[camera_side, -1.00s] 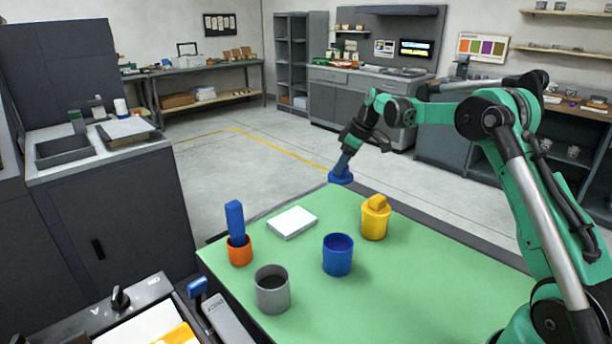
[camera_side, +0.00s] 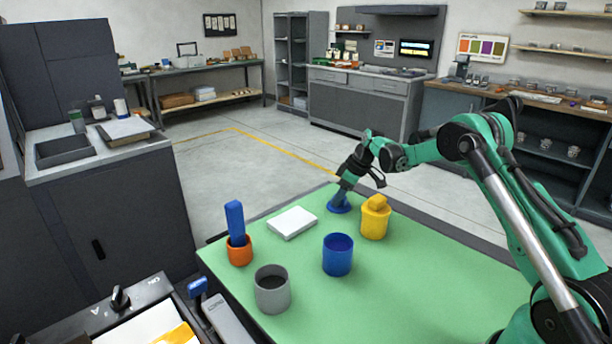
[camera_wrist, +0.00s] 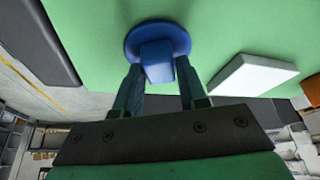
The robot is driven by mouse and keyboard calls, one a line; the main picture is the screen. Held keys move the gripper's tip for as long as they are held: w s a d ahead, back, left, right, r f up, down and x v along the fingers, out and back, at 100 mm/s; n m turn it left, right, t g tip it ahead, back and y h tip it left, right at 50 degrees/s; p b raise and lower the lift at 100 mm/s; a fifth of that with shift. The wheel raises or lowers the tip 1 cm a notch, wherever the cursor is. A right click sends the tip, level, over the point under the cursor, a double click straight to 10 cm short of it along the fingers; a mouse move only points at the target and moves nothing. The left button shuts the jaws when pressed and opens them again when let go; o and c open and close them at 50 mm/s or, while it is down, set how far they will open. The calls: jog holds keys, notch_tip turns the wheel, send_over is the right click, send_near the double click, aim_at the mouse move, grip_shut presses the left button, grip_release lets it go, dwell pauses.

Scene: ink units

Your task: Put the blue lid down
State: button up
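The blue lid (camera_side: 339,208) is at the far edge of the green mat (camera_side: 420,275), flat, at or just above the surface; I cannot tell if it touches. In the wrist view the lid is a round blue disc (camera_wrist: 158,36) with a block-shaped handle (camera_wrist: 157,64). My gripper (camera_side: 341,196) points down at it, and its fingers (camera_wrist: 158,70) are closed on both sides of the handle. The open blue pot (camera_side: 338,258) stands upright nearer the front, without a lid.
A yellow lidded pot (camera_side: 375,220) stands right of my gripper. A white slab (camera_side: 292,222) lies to the left; it also shows in the wrist view (camera_wrist: 250,75). An orange cup (camera_side: 239,252) holding a blue block (camera_side: 235,222) and a grey pot (camera_side: 272,291) stand at left.

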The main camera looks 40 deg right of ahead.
jog(key=o, duration=0.3)
jog(key=shift+r, duration=0.15)
jog(key=v, duration=1.2)
jog(key=s+a+r+m+h, duration=0.1)
jog(key=s+a+r, duration=0.1)
jog(key=a, duration=0.4)
jog(key=s+a+r+m, duration=0.1)
jog(key=s+a+r, duration=0.2)
jog(key=a, duration=0.3)
jog(key=s+a+f+m+t, duration=0.1)
jog(key=s+a, duration=0.2)
jog(key=s+a+f+t, duration=0.1)
jog(key=s+a, duration=0.2)
jog(key=s+a+f+m+t, duration=0.1)
jog(key=s+a+f, duration=0.1)
jog(key=s+a, duration=0.1)
jog(key=shift+s+a+m+h, duration=0.3)
jog(key=shift+s+a, duration=0.05)
jog(key=shift+s, duration=0.05)
